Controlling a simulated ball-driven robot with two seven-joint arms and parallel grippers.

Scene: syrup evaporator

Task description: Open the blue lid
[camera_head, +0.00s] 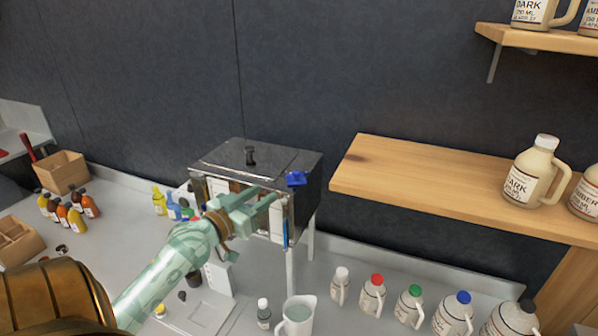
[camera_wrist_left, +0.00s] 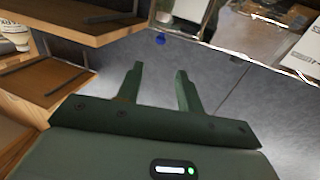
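A small blue piece (camera_head: 296,178) sits at the front right top edge of the metal evaporator box (camera_head: 310,200); I cannot tell whether it is a lid or a handle. In the left wrist view a small blue piece (camera_wrist_left: 160,39) shows just beyond my fingertips. A jug with a blue cap (camera_head: 460,300) stands on the counter at lower right. My left gripper (camera_head: 264,199) is in front of the box, below and left of the blue piece. In the left wrist view my left gripper (camera_wrist_left: 160,69) has its fingers apart with nothing between them. My right gripper does not show.
A wooden shelf (camera_head: 420,180) juts out right of the box, with jugs on it. Jugs with white, red (camera_head: 374,285) and green caps and a clear pitcher (camera_head: 298,312) stand on the counter. Small bottles stand at left near a wooden crate (camera_head: 62,172).

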